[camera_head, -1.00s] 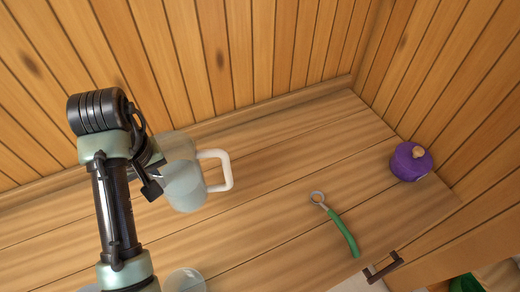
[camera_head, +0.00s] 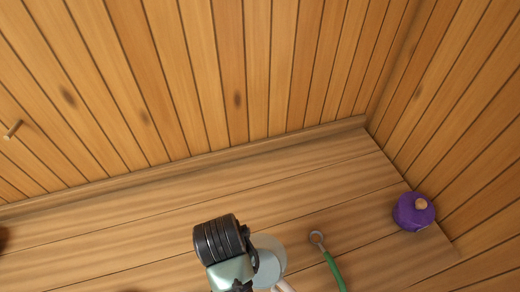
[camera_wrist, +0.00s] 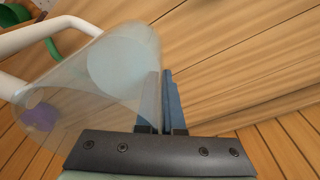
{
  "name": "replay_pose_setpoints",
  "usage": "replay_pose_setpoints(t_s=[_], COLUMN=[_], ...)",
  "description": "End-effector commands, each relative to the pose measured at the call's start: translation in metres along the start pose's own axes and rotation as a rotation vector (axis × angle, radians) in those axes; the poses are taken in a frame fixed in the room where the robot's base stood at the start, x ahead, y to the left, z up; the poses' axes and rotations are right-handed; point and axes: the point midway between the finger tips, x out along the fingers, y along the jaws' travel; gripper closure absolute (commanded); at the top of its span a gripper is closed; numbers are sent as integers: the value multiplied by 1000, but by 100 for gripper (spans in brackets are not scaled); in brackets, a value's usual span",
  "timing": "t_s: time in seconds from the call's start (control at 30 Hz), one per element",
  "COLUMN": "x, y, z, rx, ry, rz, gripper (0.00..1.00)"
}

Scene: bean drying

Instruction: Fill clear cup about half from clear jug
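The clear jug (camera_head: 268,258) shows at the bottom of the head view, beside my wrist, with part of its white handle (camera_head: 284,287). In the wrist view the see-through jug (camera_wrist: 95,85) fills the left side, its handle (camera_wrist: 35,38) toward the upper left. My gripper (camera_wrist: 164,75) has its two fingers close together at the jug's wall, one seen through the clear side, and is shut on it. In the head view my fingertips are hidden. The jug's contents cannot be made out. The clear cup is not visible in either current view.
A purple pot (camera_head: 413,212) with a wooden knob stands at the right. Plank walls (camera_head: 200,80) bound the back and right. The counter's back strip is clear.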

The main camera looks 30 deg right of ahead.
Motion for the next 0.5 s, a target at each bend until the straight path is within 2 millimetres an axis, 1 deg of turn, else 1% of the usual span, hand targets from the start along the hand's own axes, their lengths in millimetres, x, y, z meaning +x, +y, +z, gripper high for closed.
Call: replay_pose_setpoints(t_s=[0.33,0.43,0.5], x=[0,9,20], y=[0,1,1], z=[1,2,5], rx=[6,6,6], ry=[4,2,-1], rz=[0,3,5], gripper=[100,100,100])
